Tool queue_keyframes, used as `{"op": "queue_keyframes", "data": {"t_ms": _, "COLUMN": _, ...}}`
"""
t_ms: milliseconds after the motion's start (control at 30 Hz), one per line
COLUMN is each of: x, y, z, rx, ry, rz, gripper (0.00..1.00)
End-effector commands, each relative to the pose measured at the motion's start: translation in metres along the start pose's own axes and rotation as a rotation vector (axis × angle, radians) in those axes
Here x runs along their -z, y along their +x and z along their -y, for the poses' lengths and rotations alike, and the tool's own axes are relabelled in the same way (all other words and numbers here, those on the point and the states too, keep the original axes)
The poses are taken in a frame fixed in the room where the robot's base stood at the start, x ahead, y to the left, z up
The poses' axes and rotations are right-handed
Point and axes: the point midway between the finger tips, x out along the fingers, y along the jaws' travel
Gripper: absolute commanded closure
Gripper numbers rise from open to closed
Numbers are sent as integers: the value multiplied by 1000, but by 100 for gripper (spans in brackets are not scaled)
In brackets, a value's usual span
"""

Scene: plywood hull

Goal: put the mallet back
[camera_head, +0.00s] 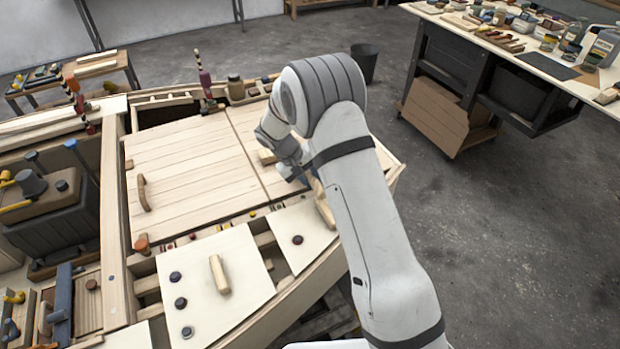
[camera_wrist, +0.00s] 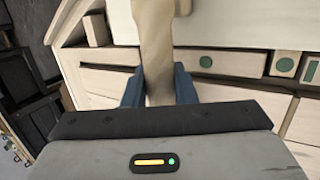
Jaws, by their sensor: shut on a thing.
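My gripper (camera_wrist: 160,88) is shut on a tan wooden piece, which I take to be the mallet (camera_wrist: 155,48). In the wrist view its pale shaft stands between the two blue fingers and runs up out of the top of the picture. Its far end is out of view there. In the head view my gripper is over the right side of the plywood hull's deck, mostly hidden behind my own arm. A tan wooden part (camera_head: 324,203) shows beside my arm there; I cannot tell if it belongs to the mallet.
The hatch panel (camera_head: 190,165) has a curved wooden handle. A pale panel (camera_head: 205,300) with dark knobs lies nearer. A workbench (camera_head: 545,68) with cans and tools stands at the right. A dark bucket (camera_head: 364,62) stands behind my arm. Open floor lies right of the hull.

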Motion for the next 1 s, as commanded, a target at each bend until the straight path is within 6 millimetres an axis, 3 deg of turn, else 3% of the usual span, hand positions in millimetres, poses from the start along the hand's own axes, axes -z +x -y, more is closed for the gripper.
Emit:
{"op": "queue_keyframes", "data": {"t_ms": 233, "x": 1, "y": 8, "z": 4, "rx": 0, "ry": 1, "rz": -1, "gripper": 100}}
{"op": "queue_keyframes", "data": {"t_ms": 267, "x": 1, "y": 6, "z": 3, "rx": 0, "ry": 1, "rz": 0, "gripper": 73}}
{"op": "queue_keyframes", "data": {"t_ms": 500, "x": 1, "y": 6, "z": 2, "rx": 0, "ry": 1, "rz": 1, "gripper": 54}}
{"op": "queue_keyframes", "data": {"t_ms": 800, "x": 0, "y": 4, "z": 1, "rx": 0, "ry": 2, "rz": 1, "gripper": 54}}
{"op": "queue_keyframes", "data": {"t_ms": 1000, "x": 1, "y": -17, "z": -1, "rx": 0, "ry": 4, "rz": -3, "gripper": 54}}
